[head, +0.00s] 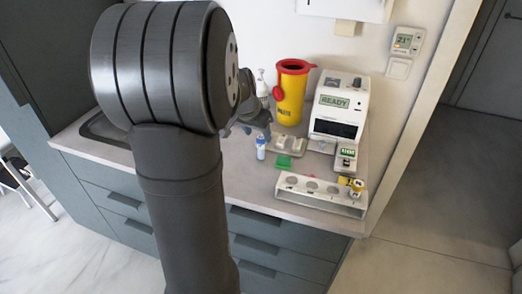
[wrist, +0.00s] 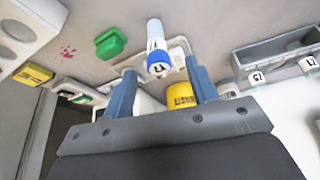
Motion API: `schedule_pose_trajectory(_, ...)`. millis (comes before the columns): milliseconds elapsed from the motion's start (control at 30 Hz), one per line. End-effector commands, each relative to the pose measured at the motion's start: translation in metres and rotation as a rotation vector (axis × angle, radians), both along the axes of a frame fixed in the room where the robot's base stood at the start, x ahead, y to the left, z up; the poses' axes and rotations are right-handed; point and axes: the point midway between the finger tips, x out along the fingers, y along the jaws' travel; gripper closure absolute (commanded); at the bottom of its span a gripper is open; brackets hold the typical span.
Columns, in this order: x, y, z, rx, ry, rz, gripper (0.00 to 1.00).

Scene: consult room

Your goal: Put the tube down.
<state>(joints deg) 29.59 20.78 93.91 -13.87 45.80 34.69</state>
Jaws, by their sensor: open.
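The tube (head: 260,147), a small white vial with a blue part and a dark-marked label, stands upright on the counter in the head view. In the wrist view the tube (wrist: 156,40) appears in line with the gap between my fingers, its blue end towards me. My gripper (wrist: 161,72) is open, its two blue fingers spread apart with nothing gripped. In the head view my gripper (head: 254,119) is just above and left of the tube, partly hidden by my arm. I cannot tell whether a finger touches the tube.
A green block (head: 283,162), a white rack (head: 318,193) with round holes, a white device reading READY (head: 340,102) and a yellow waste bin (head: 290,95) stand nearby on the counter (head: 236,182). The wrist view shows a grey box (wrist: 275,55) with labelled vials at right.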

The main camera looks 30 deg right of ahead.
Motion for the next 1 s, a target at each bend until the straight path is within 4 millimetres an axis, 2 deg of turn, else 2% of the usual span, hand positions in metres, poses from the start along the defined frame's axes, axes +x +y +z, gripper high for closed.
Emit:
schedule_pose_trajectory(300,0.007,-0.015,-0.040,0.001,0.003,-0.001,0.47)
schedule_pose_trajectory(633,0.009,-0.018,-0.047,0.001,0.001,0.000,0.47)
schedule_pose_trajectory(667,0.009,-0.018,-0.047,0.001,0.001,0.000,0.48)
schedule_pose_trajectory(900,0.009,-0.018,-0.047,0.001,0.001,0.000,0.94)
schedule_pose_trajectory(1000,0.009,-0.018,-0.047,0.001,0.001,0.000,0.98)
